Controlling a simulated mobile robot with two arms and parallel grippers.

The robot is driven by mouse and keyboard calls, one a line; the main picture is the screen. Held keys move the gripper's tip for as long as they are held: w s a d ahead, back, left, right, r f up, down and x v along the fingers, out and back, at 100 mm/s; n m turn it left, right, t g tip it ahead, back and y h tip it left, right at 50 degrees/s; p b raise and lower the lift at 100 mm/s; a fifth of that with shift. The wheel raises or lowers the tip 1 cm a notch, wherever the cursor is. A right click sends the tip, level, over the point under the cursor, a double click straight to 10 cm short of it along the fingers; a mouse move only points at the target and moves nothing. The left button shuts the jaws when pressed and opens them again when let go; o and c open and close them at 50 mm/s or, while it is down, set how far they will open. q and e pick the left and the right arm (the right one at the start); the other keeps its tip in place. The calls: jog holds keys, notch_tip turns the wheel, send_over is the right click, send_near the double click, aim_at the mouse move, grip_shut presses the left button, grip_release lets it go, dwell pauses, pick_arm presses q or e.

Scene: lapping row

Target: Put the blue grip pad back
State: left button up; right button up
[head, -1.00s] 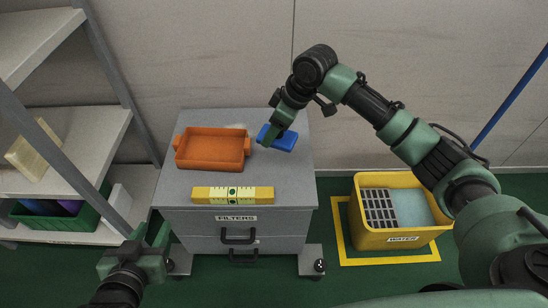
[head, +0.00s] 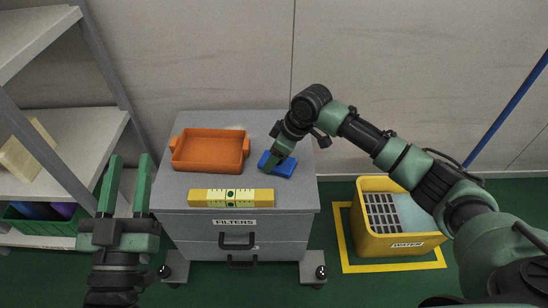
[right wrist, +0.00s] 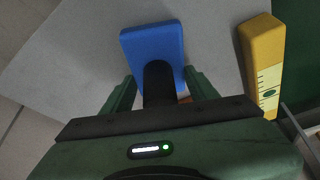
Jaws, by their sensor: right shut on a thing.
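The blue grip pad (head: 286,168) is at the right side of the grey filters cabinet's top (head: 300,125), right of the orange tray. I cannot tell whether it touches the top. My right gripper (head: 273,160) is over it. In the right wrist view, the fingers (right wrist: 160,78) are shut on the black grip of the blue pad (right wrist: 152,42), partly hiding it. My left gripper (head: 131,160) is open and empty, upright in front of the cabinet's left side.
An orange tray (head: 210,168) and a yellow level (head: 231,197) lie on the cabinet. A yellow water bin (head: 397,247) with a grate stands on the floor at right. A green crate (head: 42,226) with blue and purple things sits on the left shelf.

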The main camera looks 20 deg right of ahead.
aim_at(289, 165)
dwell(0.3)
jog(key=shift+f, duration=0.1)
pick_arm(q)
jog(key=shift+f, duration=0.2)
pick_arm(e)
jog(key=o, duration=1.2)
jog(key=shift+d+r, duration=0.1)
jog(key=shift+r, duration=0.3)
jog(key=p+v, duration=0.2)
jog(key=v, duration=0.3)
jog(key=shift+s+r, duration=0.1)
jog(key=shift+r, duration=0.2)
pick_arm(q)
jog(key=s+a+f+g+y+p, duration=0.1)
jog(key=s+a+f+g, duration=0.1)
jog(key=f+g, duration=0.3)
jog(key=s+a+f+g+y+p, duration=0.1)
jog(key=f+g, duration=0.4)
jog(key=f, duration=0.7)
jog(key=shift+s+a+g+y, duration=0.4)
jog(key=shift+s+y, duration=0.2)
jog(key=shift+s, duration=0.3)
pick_arm(e)
jog(key=v, duration=0.5)
jog(key=shift+s+d+r, duration=0.15)
jog(key=shift+r, duration=0.2)
